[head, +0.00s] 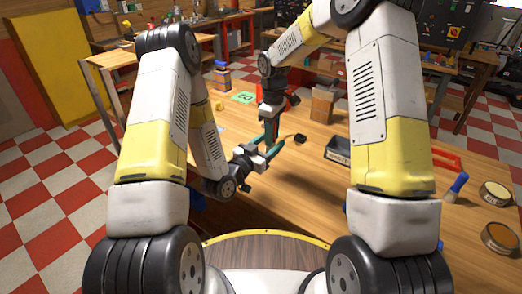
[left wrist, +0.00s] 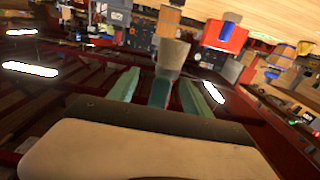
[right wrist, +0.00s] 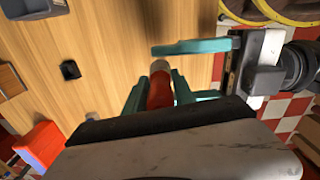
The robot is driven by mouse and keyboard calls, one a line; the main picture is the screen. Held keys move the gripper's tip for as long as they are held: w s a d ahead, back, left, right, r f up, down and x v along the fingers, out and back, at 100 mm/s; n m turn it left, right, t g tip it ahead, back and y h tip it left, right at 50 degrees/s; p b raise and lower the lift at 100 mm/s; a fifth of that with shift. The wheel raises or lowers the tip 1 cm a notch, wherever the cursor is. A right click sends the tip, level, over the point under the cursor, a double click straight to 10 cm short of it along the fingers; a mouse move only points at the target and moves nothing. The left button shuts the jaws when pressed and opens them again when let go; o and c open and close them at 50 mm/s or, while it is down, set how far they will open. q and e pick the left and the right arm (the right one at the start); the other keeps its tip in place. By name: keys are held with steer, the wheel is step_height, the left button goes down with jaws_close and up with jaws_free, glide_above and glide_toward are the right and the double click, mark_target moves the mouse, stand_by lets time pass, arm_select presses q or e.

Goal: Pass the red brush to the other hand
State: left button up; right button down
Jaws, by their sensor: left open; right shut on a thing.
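The red brush (right wrist: 159,92) is between the fingers of my right gripper (right wrist: 157,94), which is shut on it. Its pale end shows just past these fingers in the right wrist view. In the head view my right gripper (head: 271,134) points down above the table and hides the brush. My left gripper (head: 266,158) is open close to it, coming from the lower left. In the left wrist view the open fingers of my left gripper (left wrist: 160,88) have a greyish-tan and teal piece between them; I cannot tell whether they touch it.
The wooden table (head: 315,165) lies below. A dark open tray (head: 338,153), a wooden block (head: 321,106), a blue-handled brush (head: 456,186) and round tins (head: 497,193) stand to the right. A green card (head: 243,97) lies at the back.

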mark_target(274, 140)
arm_select(q)
steer(key=x, duration=0.4)
steer(key=shift+w+d, duration=0.25)
steer(key=shift+w, duration=0.1)
jaws_close()
arm_select(e)
steer(key=c, duration=1)
jaws_free()
steer(key=shift+w+a, duration=0.1)
arm_select(q)
steer(key=shift+s+d, duration=0.15)
arm_select(e)
steer(key=shift+o, duration=0.2)
steer(key=shift+w+r, duration=0.1)
steer(key=shift+r, duration=0.1)
